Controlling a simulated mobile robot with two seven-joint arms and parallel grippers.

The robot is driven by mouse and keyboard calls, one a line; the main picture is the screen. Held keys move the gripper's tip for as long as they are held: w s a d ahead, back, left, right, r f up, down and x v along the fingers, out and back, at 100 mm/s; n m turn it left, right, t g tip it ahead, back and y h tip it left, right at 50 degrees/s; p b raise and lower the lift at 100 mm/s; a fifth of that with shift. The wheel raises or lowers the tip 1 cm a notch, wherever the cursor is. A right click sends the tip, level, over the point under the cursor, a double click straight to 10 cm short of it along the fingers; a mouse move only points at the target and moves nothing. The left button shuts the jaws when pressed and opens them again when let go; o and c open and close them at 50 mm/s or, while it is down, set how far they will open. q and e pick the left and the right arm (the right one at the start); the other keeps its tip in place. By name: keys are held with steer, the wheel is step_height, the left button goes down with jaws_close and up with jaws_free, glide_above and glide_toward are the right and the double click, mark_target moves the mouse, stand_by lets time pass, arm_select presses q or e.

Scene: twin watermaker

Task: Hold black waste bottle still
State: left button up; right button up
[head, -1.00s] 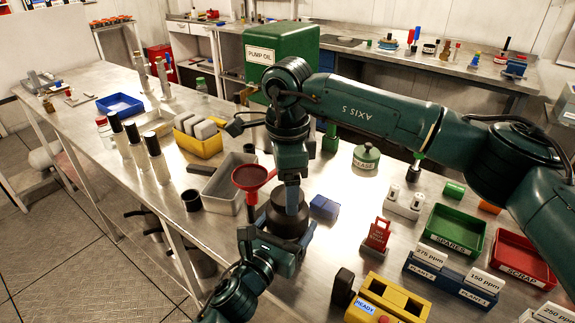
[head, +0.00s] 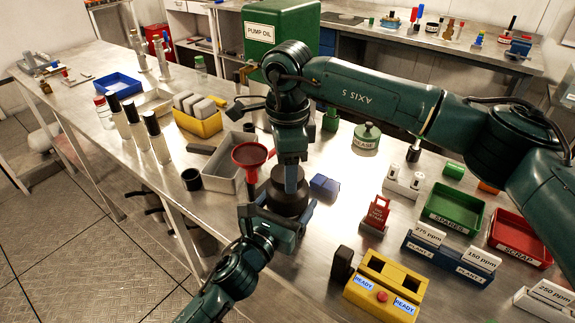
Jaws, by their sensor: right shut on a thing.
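The black waste bottle (head: 270,197) is a wide, dark, round-shouldered vessel upright on the steel bench, near its front edge. My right gripper (head: 291,188) points straight down over its top and is shut at the bottle's neck, which the fingers largely hide. My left gripper (head: 277,218) comes from the front, low, with its fingers spread on either side of the bottle's body. Whether these fingers press on the bottle I cannot tell.
A red funnel (head: 252,155) stands close left of the bottle, before a grey tray (head: 226,178). A black cup (head: 191,179) is further left. A blue block (head: 324,186) is close right. A yellow READY box (head: 386,284) and red tag stand (head: 376,213) are at front right.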

steer(key=m, duration=0.5)
steer(key=shift+c, duration=0.2)
steer(key=o, duration=1.2)
steer(key=shift+c, duration=0.2)
steer(key=shift+r, duration=0.1)
step_height(320, 180, up, 12)
arm_select(q)
steer(key=o, duration=1.9)
